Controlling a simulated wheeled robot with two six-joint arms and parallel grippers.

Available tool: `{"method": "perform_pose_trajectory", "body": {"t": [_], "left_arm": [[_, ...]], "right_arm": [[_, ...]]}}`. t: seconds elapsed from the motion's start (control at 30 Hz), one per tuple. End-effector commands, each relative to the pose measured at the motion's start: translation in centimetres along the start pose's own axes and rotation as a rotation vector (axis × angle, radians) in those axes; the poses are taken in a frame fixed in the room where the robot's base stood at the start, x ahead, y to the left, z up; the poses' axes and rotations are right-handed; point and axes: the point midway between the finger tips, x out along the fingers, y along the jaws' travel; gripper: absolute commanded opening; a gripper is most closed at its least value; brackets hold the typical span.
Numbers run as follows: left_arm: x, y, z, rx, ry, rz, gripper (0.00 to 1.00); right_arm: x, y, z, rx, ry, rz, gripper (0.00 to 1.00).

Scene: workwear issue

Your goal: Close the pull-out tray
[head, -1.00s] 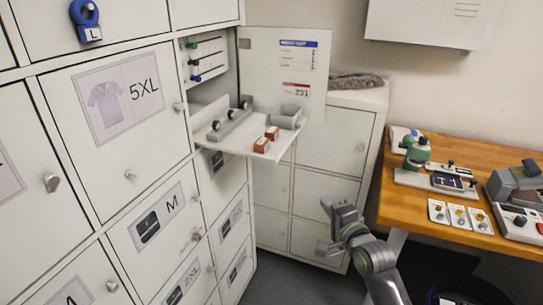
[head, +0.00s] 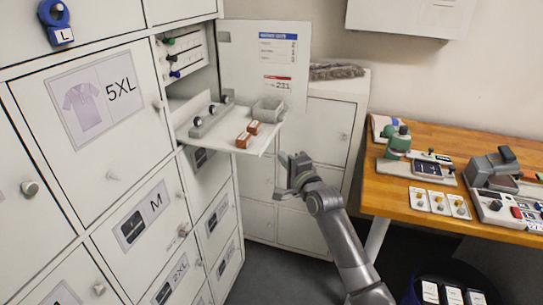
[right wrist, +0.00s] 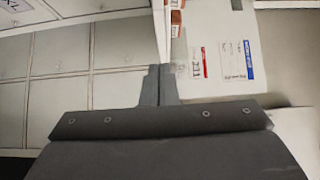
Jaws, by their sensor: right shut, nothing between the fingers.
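The pull-out tray (head: 228,143) sticks out of an open locker compartment in the head view. It carries a grey rail with dark knobs (head: 211,118), two red-brown boxes (head: 247,134) and a small grey bin (head: 269,109). My right gripper (head: 292,162) is shut and empty, just below and to the right of the tray's outer corner, apart from it as far as I can tell. In the right wrist view its fingers (right wrist: 157,84) are together, with the tray's pale edge (right wrist: 160,32) and the boxes (right wrist: 175,18) just beyond. My left gripper is out of view.
The compartment's door (head: 264,62) stands open behind the tray. Closed lockers (head: 93,105) fill the left side, with more low lockers (head: 318,130) behind my gripper. A wooden workbench (head: 385,195) with devices and cards stands at the right. Dark floor lies between.

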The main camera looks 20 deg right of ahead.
Motion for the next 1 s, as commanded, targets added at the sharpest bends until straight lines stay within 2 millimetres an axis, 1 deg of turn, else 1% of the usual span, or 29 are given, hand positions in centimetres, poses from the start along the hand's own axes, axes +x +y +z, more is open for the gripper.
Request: {"method": "perform_pose_trajectory", "body": {"t": [0.03, 0.1, 0.23, 0.4, 0.77, 0.87, 1.0], "left_arm": [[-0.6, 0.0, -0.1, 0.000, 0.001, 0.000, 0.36], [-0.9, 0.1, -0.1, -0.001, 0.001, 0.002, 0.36], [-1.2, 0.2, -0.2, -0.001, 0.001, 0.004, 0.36], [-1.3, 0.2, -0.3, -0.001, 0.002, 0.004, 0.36], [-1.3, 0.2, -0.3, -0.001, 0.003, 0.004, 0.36], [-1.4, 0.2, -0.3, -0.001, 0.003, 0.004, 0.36], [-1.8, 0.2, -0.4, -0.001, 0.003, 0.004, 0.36]], "right_arm": [[0.7, -0.3, 0.9, 0.006, -0.002, 0.002, 0.00], [1.4, -0.2, 1.6, 0.006, -0.003, 0.001, 0.00], [2.1, -0.1, 2.4, 0.003, -0.001, 0.001, 0.00], [2.5, 0.0, 2.8, 0.001, -0.001, 0.000, 0.00], [2.6, 0.0, 2.8, 0.001, -0.001, 0.000, 0.00], [2.9, -0.1, 3.2, 0.002, -0.001, 0.000, 0.00], [4.0, -0.2, 4.3, 0.004, -0.003, 0.001, 0.00]]}}
